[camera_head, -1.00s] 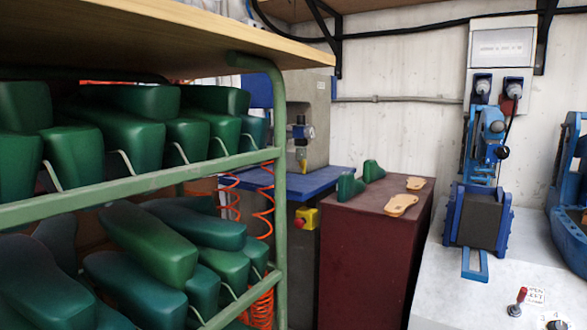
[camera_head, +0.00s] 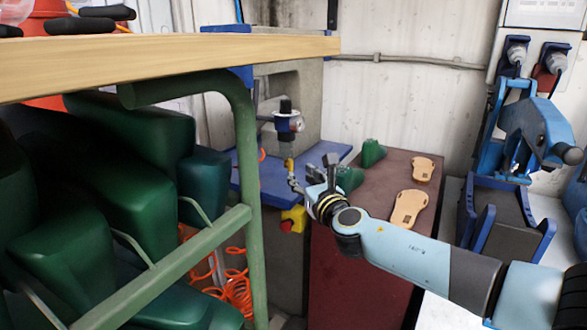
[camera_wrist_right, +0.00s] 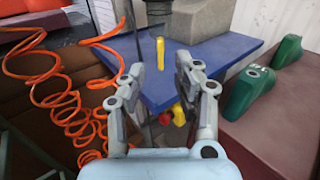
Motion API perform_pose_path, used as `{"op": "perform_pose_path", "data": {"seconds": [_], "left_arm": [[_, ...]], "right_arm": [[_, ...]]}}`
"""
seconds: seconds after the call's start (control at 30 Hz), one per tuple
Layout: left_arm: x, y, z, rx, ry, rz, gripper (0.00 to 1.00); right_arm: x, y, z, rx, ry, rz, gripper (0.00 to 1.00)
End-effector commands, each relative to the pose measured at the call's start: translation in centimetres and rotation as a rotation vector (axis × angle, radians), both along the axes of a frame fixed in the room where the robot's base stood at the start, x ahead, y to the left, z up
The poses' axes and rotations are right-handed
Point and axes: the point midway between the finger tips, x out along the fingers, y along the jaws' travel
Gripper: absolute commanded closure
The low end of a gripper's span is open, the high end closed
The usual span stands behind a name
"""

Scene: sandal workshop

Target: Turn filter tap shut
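A filter unit (camera_head: 288,122) with a black top knob hangs in front of the grey machine at the back. A small yellow tap (camera_head: 289,163) points down below it. In the right wrist view the yellow tap (camera_wrist_right: 160,48) stands out above the blue plate, ahead of the gap between the fingers. My right gripper (camera_head: 311,171) is just right of the tap and slightly lower in the head view. Its fingers (camera_wrist_right: 160,66) are apart with nothing between them, and I see no contact with the tap. My left gripper is out of view.
A yellow box with a red button (camera_head: 292,218) sits below the blue plate (camera_head: 250,186). A green rack (camera_head: 248,130) with green lasts stands close at left. Orange coiled hoses (camera_wrist_right: 75,112) hang left of the gripper. A dark red cabinet (camera_head: 340,270) stands right.

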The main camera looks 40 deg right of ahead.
Motion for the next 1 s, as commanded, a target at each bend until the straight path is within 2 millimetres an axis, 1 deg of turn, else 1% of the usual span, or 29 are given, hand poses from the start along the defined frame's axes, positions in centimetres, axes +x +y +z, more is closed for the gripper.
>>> {"op": "perform_pose_path", "data": {"seconds": [0.03, 0.1, 0.2, 0.3, 0.43, 0.7, 0.93, 1.0], "left_arm": [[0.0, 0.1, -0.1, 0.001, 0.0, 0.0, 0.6], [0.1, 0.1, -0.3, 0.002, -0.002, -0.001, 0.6], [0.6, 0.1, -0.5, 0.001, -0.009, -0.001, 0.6], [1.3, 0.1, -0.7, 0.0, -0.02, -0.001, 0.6], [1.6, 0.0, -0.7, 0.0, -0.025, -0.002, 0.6], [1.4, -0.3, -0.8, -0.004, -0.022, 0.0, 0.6], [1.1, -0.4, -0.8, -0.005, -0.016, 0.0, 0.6], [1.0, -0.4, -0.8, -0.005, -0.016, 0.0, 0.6]], "right_arm": [[1.1, -0.5, 0.1, 0.001, -0.003, -0.003, 0.68], [2.4, -1.0, 0.0, 0.003, -0.002, -0.002, 0.68], [3.9, -1.6, -0.1, 0.003, -0.001, -0.002, 0.68], [4.9, -2.0, -0.1, 0.004, -0.001, -0.001, 0.68], [5.6, -2.3, -0.1, 0.005, -0.001, -0.001, 0.68], [5.7, -2.4, 0.0, 0.005, 0.0, -0.001, 0.68], [5.7, -2.4, -0.1, 0.005, 0.0, -0.001, 0.98], [5.7, -2.4, -0.1, 0.005, 0.0, -0.001, 1.0]]}}
